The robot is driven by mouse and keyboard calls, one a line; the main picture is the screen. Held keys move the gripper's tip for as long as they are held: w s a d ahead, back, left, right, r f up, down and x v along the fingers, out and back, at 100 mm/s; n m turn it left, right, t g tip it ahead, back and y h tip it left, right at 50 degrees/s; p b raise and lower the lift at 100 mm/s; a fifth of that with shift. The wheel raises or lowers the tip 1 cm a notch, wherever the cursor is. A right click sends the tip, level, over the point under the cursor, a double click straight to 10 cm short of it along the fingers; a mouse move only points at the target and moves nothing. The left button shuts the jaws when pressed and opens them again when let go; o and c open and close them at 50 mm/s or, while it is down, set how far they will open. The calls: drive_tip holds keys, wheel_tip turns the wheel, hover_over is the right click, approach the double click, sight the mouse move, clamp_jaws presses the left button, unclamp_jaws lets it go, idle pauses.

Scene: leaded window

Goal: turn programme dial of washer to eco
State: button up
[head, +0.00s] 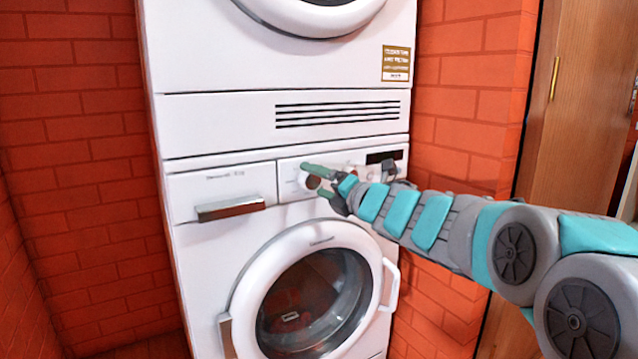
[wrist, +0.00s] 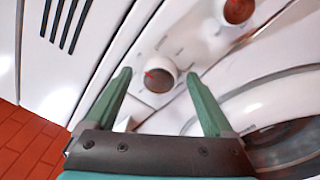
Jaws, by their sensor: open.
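The lower white appliance is the washer (head: 235,180), with a control panel above its round door. A round dial (head: 313,183) sits on that panel, and in the wrist view the dial (wrist: 158,77) has a white rim and a reddish face, with small marks around it. My gripper (head: 314,180) is open at the panel, and in the wrist view its green fingers (wrist: 157,76) lie on either side of this dial. I cannot tell whether they touch it. A second reddish knob (wrist: 238,11) shows in the wrist view. The dial's pointer and the eco label cannot be read.
A second white machine (head: 280,60) is stacked above, with a dark vent grille (head: 337,113) below it. A drawer handle (head: 231,208) juts out left of the dial. The washer door (head: 306,290) bulges below. Brick walls flank the machines, and a wooden door (head: 570,100) is at right.

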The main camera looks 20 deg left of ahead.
drive_tip(key=shift+c, duration=0.2)
drive_tip(key=c, duration=1.3)
